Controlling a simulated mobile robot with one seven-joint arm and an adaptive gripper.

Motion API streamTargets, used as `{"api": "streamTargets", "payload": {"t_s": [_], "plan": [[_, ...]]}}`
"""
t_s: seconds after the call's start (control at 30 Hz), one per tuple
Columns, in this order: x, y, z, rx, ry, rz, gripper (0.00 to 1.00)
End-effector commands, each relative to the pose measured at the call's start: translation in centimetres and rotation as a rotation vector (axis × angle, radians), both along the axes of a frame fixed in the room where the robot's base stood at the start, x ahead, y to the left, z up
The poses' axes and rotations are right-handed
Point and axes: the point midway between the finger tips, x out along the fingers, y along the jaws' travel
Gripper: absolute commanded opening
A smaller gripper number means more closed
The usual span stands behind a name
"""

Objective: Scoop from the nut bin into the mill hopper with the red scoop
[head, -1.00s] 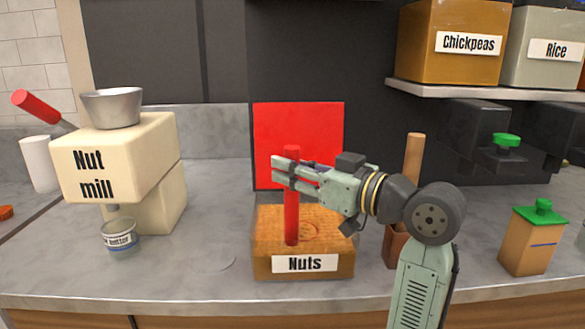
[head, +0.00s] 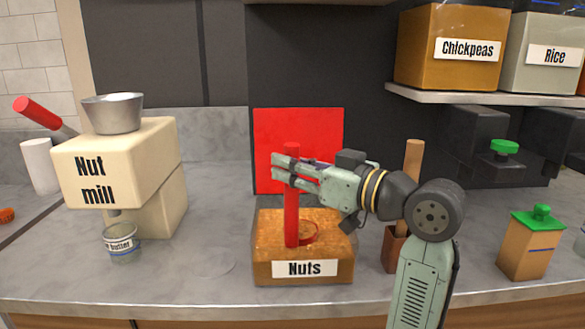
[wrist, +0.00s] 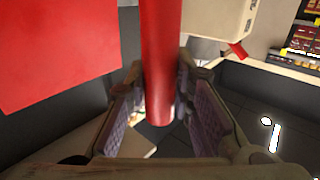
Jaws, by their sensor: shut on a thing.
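The nut bin (head: 302,269) is a brown box labelled "Nuts" in the middle of the counter, with its red lid (head: 298,150) raised behind it. My gripper (head: 284,168) is shut on the upright red handle of the red scoop (head: 291,215). The handle also fills the middle of the wrist view (wrist: 161,60), between the fingers. The scoop's lower end is at the nuts, where a red curved rim shows beside the handle; how full it is I cannot tell. The cream nut mill (head: 120,170) stands at the left with a grey metal hopper (head: 112,113) on top.
A jar labelled "butter" (head: 121,243) sits under the mill spout. A white cup (head: 39,166) is left of the mill. A wooden holder (head: 393,249), a green-lidded box (head: 530,243) and a shelf with Chickpeas (head: 450,47) are right. Counter between mill and bin is clear.

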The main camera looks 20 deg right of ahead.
Motion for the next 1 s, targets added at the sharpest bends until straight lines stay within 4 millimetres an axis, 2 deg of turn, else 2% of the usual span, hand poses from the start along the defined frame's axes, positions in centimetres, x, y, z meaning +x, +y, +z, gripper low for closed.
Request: {"api": "streamTargets", "payload": {"t_s": [0.03,1.0], "plan": [[0.0,0.0,0.9,0.000,-0.001,0.000,0.00],[0.0,0.0,9.5,0.000,0.000,0.000,0.00]]}}
